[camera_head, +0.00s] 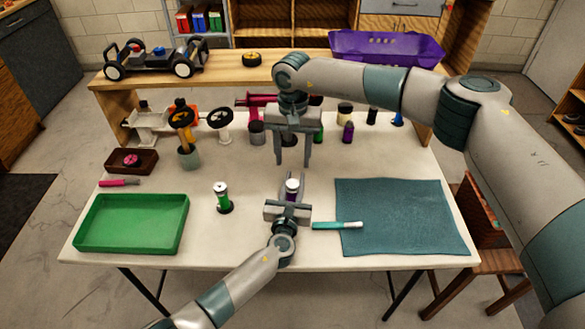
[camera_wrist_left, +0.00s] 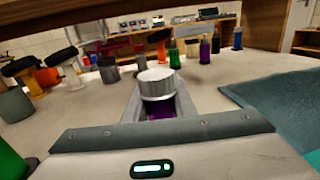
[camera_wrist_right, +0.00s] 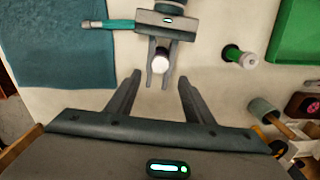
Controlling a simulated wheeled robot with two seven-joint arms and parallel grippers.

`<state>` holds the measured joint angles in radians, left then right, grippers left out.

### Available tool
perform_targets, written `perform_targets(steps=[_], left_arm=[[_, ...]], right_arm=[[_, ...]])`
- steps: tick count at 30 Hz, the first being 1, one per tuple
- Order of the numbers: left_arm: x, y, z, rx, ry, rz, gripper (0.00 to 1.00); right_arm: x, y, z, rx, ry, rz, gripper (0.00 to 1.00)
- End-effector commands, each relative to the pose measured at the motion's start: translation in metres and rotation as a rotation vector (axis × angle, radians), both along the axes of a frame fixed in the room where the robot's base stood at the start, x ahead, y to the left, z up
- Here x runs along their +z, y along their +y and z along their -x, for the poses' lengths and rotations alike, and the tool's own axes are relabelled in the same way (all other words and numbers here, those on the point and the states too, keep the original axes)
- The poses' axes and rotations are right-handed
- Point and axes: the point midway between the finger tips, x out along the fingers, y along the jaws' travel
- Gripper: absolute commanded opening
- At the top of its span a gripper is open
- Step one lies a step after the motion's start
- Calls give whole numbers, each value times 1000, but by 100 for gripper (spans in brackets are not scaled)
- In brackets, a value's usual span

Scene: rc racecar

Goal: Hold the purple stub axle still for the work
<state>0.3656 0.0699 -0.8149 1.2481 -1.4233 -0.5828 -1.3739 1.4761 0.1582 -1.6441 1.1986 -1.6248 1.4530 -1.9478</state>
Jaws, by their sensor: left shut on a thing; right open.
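The purple stub axle (camera_head: 291,197) stands upright at the front middle of the white table, with a pale silver top. My left gripper (camera_head: 291,190) is shut around it from the front. In the left wrist view the purple body (camera_wrist_left: 160,111) sits between the two fingers, under a wide silver cap (camera_wrist_left: 157,84). My right gripper (camera_head: 293,162) is open and empty, pointing down above and just behind the axle. In the right wrist view the axle's round top (camera_wrist_right: 161,62) shows beyond and between the right fingers, apart from them.
A green part (camera_head: 222,199) with a silver top stands left of the axle. A green tray (camera_head: 130,250) lies front left, a teal mat (camera_head: 400,215) right. A teal-handled tool (camera_head: 336,225) lies beside the left gripper, overlapping the mat. Several small parts stand behind the right gripper.

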Motion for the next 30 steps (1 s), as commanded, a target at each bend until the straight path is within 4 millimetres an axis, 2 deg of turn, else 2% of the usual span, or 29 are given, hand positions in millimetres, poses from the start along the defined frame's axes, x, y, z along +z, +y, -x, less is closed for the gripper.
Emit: perform_targets(steps=[3,7,21,22,24,25,30], left_arm=[[0,0,0,0,-1,0,0],[0,0,0,0,-1,0,0],[0,0,0,0,-1,0,0],[0,0,0,0,-1,0,26],[0,0,0,0,-1,0,43],[0,0,0,0,-1,0,45],[0,0,0,0,0,0,45]], right_arm=[[18,0,0,0,-1,-1,48],[28,0,0,1,-1,0,48],[33,0,0,1,0,0,48],[33,0,0,1,0,0,48],[33,0,0,1,0,0,48],[33,0,0,1,0,0,48],[33,0,0,1,0,0,48]])
